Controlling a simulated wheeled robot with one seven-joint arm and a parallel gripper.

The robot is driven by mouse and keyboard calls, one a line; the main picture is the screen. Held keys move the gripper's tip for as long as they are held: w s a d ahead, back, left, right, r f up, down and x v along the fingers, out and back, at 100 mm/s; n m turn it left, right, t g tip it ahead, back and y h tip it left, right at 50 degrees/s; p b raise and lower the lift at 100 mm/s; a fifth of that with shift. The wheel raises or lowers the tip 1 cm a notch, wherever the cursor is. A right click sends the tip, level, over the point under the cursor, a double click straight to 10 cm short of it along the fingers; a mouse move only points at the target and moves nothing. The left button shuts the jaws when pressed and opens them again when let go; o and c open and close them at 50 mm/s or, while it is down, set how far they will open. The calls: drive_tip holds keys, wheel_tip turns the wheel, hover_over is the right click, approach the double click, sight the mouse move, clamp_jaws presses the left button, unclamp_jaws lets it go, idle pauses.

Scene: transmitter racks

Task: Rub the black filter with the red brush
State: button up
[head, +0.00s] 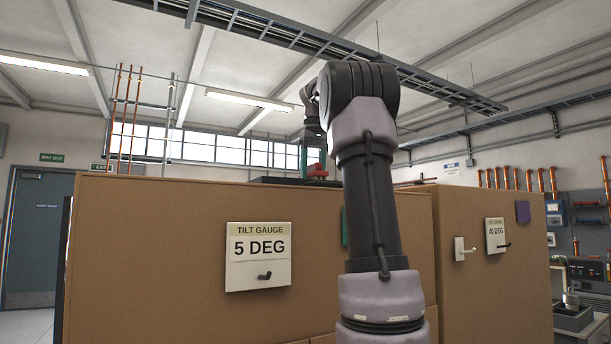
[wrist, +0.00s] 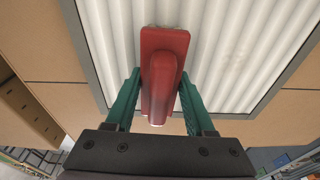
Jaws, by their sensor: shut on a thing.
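The red brush (wrist: 165,42) is held between the green fingers of my gripper (wrist: 159,76), which is shut on its handle. In the wrist view the brush is over a filter with pale pleats and a dark grey frame (wrist: 88,62). The filter's dark edge (head: 268,181) shows on top of the brown cabinet in the head view, with the brush (head: 317,171) and my gripper just above it. The brush covers part of the pleats. I cannot tell whether its underside touches them.
The brown cabinet (head: 150,250) bears a "5 DEG" tilt gauge sign (head: 258,250). A second brown cabinet (head: 500,290) with a "40 DEG" sign stands to the right. Overhead runs a cable tray (head: 290,30). A bench with equipment (head: 575,315) is at the far right.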

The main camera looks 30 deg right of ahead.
drive_tip(key=shift+s+d+f, duration=0.1)
drive_tip(key=shift+d, duration=1.75)
drive_tip(key=shift+d+r, duration=0.1)
drive_tip(key=shift+r, duration=2.9)
